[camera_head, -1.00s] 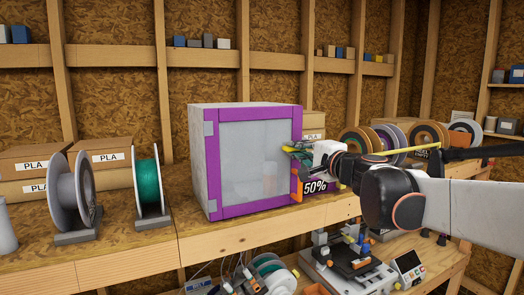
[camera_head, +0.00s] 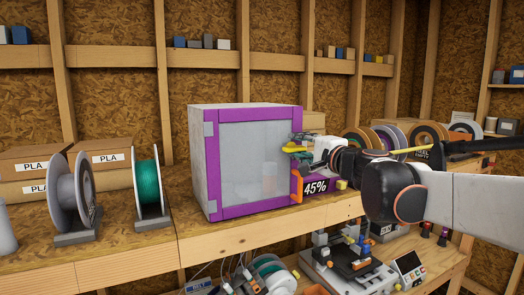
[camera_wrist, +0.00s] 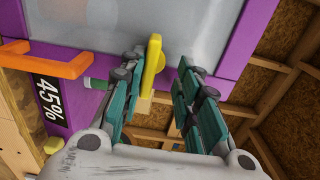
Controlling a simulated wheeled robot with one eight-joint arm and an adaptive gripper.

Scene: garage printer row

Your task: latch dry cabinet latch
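The dry cabinet (camera_head: 197,155) is a pale box on the bench with a purple-framed translucent door (camera_head: 255,160), which looks closed. A yellow latch (camera_wrist: 154,62) stands at the door's edge in the wrist view; it also shows at the frame's right side in the head view (camera_head: 294,148). My gripper (camera_wrist: 166,75) is open, with its green-padded fingers on either side of the latch. The latch is closer to the left finger; I cannot tell whether they touch. In the head view my gripper (camera_head: 304,150) partly hides the latch area.
An orange handle (camera_wrist: 45,62) juts from the door near a display reading 45% (camera_head: 316,187). Filament spools (camera_head: 148,185) stand left of the cabinet, and more spools (camera_head: 390,140) stand behind my arm. A printer (camera_head: 350,260) sits on the lower shelf.

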